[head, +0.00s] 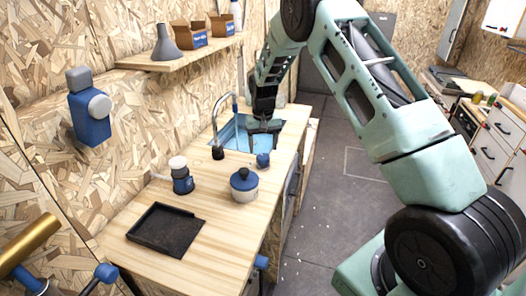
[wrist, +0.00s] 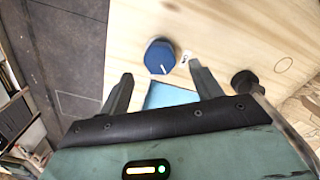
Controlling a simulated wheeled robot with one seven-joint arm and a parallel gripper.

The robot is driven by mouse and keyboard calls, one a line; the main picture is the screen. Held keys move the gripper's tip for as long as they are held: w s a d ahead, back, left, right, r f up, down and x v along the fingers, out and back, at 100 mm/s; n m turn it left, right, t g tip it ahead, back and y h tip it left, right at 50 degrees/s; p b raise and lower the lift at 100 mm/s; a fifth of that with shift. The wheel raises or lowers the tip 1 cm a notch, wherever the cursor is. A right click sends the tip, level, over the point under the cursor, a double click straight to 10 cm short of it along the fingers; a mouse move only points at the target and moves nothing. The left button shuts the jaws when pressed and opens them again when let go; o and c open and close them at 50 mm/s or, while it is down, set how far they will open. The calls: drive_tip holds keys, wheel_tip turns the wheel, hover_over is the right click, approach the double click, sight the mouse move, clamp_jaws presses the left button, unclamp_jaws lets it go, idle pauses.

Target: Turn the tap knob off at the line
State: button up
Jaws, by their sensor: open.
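The blue tap knob (wrist: 160,56) sits on the wooden counter in the wrist view, with a white pointer mark on its top. A small white label with dark marking (wrist: 185,57) lies on the counter just right of it. In the head view the knob (head: 263,160) is at the front edge of the sink. My gripper (wrist: 160,80) is open and empty, its fingers apart just short of the knob. In the head view my gripper (head: 265,148) hangs over the sink close to the knob; whether it touches is unclear. The tap (head: 217,125) arches beside the sink.
The blue sink (head: 236,134) is set into the wooden counter (head: 215,215). A shelf (head: 185,52) runs along the left wall.

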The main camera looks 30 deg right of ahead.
sight(263, 156)
drive_tip(key=shift+f+p, duration=0.35)
drive_tip(key=shift+f, duration=1.7)
drive_tip(key=c, duration=1)
drive_tip(key=shift+o, duration=0.2)
drive_tip(key=n+b, duration=0.2)
drive_tip(key=n, duration=0.1)
drive_tip(key=shift+n, duration=0.4)
drive_tip(key=shift+n+b, duration=0.55)
drive_tip(key=shift+n, duration=2.05)
